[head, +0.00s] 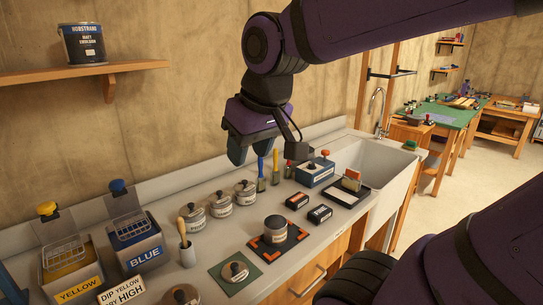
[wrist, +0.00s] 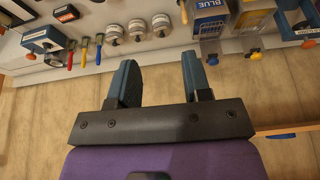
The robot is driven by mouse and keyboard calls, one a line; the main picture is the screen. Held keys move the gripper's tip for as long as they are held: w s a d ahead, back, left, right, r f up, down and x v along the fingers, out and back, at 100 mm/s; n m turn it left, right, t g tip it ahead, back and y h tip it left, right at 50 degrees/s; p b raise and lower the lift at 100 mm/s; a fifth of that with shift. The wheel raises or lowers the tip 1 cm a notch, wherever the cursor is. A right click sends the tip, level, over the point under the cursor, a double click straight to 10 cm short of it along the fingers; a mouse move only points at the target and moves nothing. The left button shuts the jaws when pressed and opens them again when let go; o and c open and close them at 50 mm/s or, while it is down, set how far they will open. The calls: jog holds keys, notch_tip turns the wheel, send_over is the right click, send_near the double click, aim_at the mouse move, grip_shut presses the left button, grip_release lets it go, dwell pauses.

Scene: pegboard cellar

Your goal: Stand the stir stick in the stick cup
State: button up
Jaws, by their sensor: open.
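My gripper (head: 250,152) is open and empty, high above the back of the counter near the wall. Its two fingers (wrist: 160,65) are spread in the wrist view, with nothing between them.
Lidded tins (head: 220,204) line the counter. A blue bin (head: 140,245) and a yellow bin (head: 75,275) stand at the left. A dark can (head: 274,229) sits on an orange-marked mat. The sink (head: 370,165) is at the right. A wall shelf (head: 60,76) holds a paint can (head: 84,43).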

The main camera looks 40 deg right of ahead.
jog(key=shift+t, duration=0.4)
jog(key=s, duration=0.5)
jog(key=shift+d, duration=0.3)
